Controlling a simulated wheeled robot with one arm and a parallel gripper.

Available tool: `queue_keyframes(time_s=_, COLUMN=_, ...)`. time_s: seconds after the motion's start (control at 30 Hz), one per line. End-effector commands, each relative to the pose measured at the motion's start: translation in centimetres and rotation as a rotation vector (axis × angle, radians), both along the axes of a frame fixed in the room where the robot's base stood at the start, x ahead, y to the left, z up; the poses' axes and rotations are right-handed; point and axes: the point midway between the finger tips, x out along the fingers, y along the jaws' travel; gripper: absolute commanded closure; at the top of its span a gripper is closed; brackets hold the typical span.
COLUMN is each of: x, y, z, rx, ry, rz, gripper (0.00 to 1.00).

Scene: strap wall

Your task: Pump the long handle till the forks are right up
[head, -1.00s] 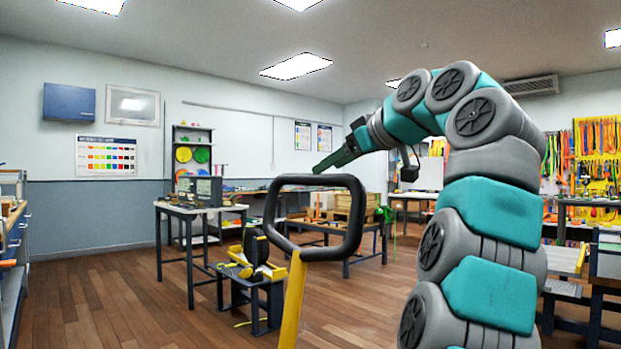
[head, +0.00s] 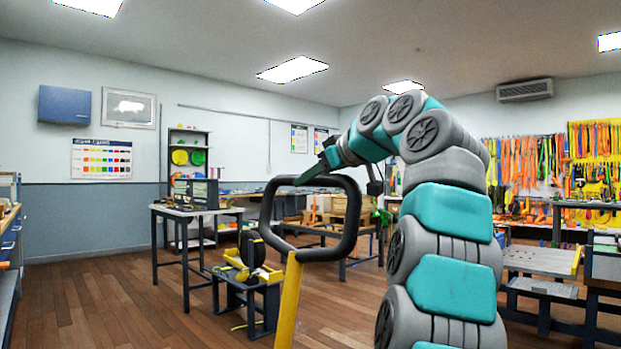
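The long handle is a yellow shaft (head: 290,300) topped by a black rounded loop grip (head: 266,222), standing nearly upright in the middle foreground. My teal and grey arm rises on the right and bends over to the left. My gripper (head: 305,178) is at the loop's top bar, overlapping it in the picture. I cannot tell whether it touches the bar, and its fingers are too small and dark to show whether they are open or shut. The forks and the lower part of the handle are out of view.
A grey-topped table (head: 196,211) stands left of the handle, with a low dark stand (head: 262,290) bearing yellow parts nearby. A workbench (head: 540,262) is at the right, before a wall hung with straps (head: 525,165). Wooden floor (head: 110,300) is clear at the left.

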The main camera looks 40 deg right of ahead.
Motion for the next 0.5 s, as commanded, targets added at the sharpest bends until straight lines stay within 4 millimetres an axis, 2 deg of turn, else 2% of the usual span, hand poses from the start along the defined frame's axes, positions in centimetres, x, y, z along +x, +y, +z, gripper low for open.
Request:
queue_keyframes(time_s=0.03, x=0.0, y=0.0, z=0.0, rx=0.0, ry=0.0, rz=0.0, gripper=0.68)
queue_keyframes(time_s=0.3, x=0.0, y=0.01, z=-0.02, rx=0.0, ry=0.0, rz=0.0, gripper=0.99)
queue_keyframes(time_s=0.5, x=0.0, y=0.0, z=-0.03, rx=0.0, ry=0.001, rz=0.001, gripper=1.0)
